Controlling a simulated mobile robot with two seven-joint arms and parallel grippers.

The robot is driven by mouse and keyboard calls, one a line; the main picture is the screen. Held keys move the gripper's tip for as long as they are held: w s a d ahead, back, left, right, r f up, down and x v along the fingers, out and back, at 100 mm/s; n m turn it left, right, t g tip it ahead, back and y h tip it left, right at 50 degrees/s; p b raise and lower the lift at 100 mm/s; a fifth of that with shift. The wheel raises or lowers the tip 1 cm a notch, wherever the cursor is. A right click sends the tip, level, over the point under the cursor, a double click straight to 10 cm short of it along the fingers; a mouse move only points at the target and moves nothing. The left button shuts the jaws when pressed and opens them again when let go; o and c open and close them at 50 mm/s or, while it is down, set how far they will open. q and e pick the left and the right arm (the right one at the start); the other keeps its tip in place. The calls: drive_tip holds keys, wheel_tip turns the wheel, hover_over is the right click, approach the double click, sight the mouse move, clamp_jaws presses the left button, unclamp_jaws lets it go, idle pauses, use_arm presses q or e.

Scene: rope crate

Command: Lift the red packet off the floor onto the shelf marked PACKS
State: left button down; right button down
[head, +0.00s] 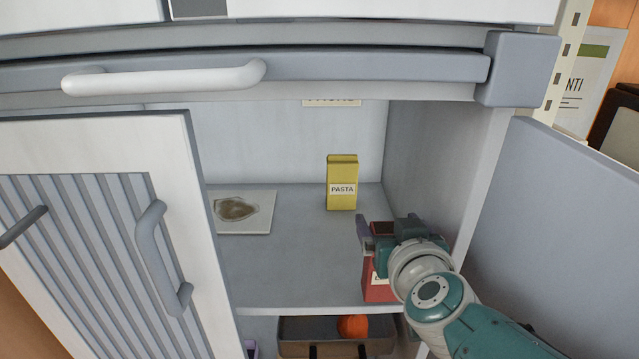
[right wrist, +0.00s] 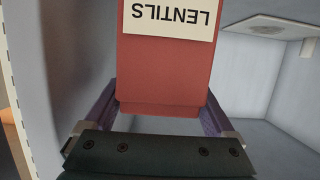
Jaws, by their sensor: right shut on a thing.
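The red packet (head: 377,287) is at the right front of the shelf (head: 290,270), inside the open cabinet. In the right wrist view the packet (right wrist: 165,75) shows a LENTILS label, upside down in the picture. My right gripper (head: 378,236) is shut on the packet, with a purple finger on each side of it. I cannot tell if the packet's base touches the shelf. The shelf's sign (head: 332,101) is mostly cut off by the cabinet edge above. My left gripper is not in view.
A yellow PASTA box (head: 342,183) stands at the shelf's back. A white tile with a brownish patch (head: 243,211) lies at back left. The shelf's middle is clear. A ribbed door (head: 85,190) and right door panel (head: 560,220) flank the opening. A bin with an orange thing (head: 353,326) sits below.

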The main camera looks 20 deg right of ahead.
drive_tip(key=shift+w+a+b, duration=0.25)
drive_tip(key=shift+w+b, duration=0.25)
drive_tip(key=shift+w, duration=0.1)
drive_tip(key=w+a+f+b, duration=0.1)
drive_tip(key=w+a+b, duration=0.4)
drive_tip(key=w+b, duration=0.4)
drive_tip(key=shift+w+a+f+b, duration=0.15)
drive_tip(key=shift+a+f+b, duration=0.05)
drive_tip(key=shift+b, duration=0.3)
drive_tip(key=shift+f+b, duration=0.5)
unclamp_jaws()
